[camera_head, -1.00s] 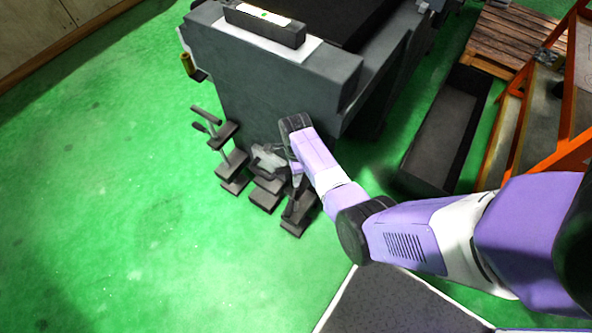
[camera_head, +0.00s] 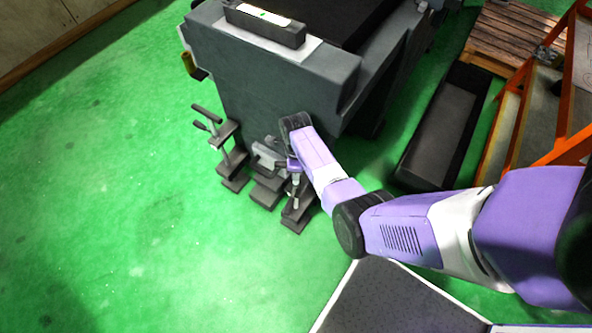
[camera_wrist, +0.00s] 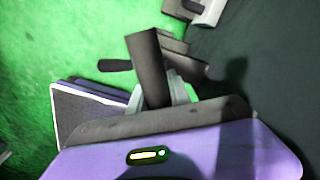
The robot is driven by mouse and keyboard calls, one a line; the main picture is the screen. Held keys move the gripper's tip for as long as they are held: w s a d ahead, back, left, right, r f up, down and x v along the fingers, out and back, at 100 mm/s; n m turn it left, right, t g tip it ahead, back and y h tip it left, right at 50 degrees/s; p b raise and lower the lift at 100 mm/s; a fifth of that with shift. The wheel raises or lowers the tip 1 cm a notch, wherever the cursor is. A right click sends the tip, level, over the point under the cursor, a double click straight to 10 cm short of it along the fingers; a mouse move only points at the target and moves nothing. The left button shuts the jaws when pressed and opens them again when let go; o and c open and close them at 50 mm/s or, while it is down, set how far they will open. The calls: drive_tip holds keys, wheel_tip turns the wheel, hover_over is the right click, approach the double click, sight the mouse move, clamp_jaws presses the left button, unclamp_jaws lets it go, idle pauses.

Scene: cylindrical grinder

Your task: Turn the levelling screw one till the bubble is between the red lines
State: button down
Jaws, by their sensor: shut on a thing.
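The machine's grey end (camera_head: 270,80) has several dark levelling feet and screws at its lower edge. A left screw with a crossbar handle (camera_head: 207,120) stands upright. My gripper (camera_head: 295,181) is low at the rightmost screw foot (camera_head: 296,218) and shut on its screw. In the wrist view my gripper (camera_wrist: 165,93) has its pale fingers around a dark upright bar (camera_wrist: 150,62); a dark handle (camera_wrist: 115,65) sticks out to the left.
A pale grey block (camera_head: 268,157) sits by the middle foot, just left of my gripper. A long dark trough (camera_head: 440,135), a wooden pallet (camera_head: 515,40) and an orange frame (camera_head: 568,85) stand to the right. Green floor is clear at the left.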

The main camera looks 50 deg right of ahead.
drive_tip(key=c, duration=1.2)
unclamp_jaws()
drive_tip(key=shift+r+p, duration=0.85)
drive_tip(key=shift+r, duration=3.05)
